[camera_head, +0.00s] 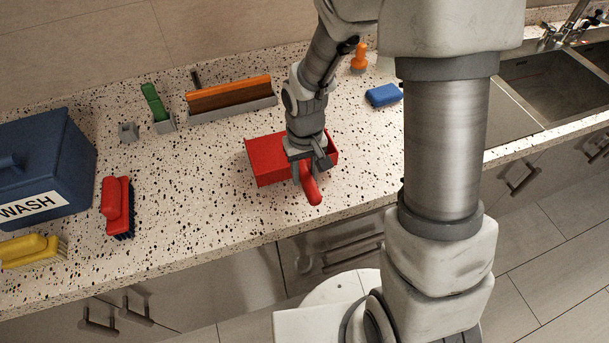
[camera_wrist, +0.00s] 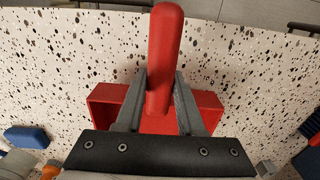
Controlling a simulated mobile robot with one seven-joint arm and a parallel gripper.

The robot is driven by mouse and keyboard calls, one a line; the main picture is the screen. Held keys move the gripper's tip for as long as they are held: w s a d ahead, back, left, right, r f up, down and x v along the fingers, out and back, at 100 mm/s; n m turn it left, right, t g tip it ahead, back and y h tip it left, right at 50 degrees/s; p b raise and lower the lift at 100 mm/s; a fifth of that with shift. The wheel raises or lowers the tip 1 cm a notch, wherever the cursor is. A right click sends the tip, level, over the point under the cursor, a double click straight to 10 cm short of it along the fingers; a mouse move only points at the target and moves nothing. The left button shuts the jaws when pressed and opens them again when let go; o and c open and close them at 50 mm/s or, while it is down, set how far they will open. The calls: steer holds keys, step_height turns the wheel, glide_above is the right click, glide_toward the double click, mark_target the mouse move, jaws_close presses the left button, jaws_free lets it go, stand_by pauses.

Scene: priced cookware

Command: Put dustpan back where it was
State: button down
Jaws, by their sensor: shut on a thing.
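The red dustpan (camera_head: 267,160) is on or just above the speckled counter near its front edge, its handle pointing toward the front. I cannot tell whether it touches the counter. My gripper (camera_head: 309,173) is shut on the dustpan's handle from above. In the wrist view the two fingers (camera_wrist: 160,98) close on both sides of the red handle, and the dustpan's pan (camera_wrist: 205,100) shows on both sides below them. Part of the pan is hidden behind my gripper.
A grey holder (camera_head: 235,110) with an orange-brown block stands at the back, beside a small holder with a green item (camera_head: 154,102) and a small grey holder (camera_head: 128,132). A blue sponge (camera_head: 384,95), red brush (camera_head: 116,205), yellow brush (camera_head: 30,250) and blue WASH bin (camera_head: 45,160) also stand around.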

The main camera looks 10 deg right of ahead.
steer(key=shift+f, duration=1.15)
steer(key=shift+f, duration=0.2)
steer(key=c, duration=0.5)
jaws_free()
steer(key=shift+r, duration=0.15)
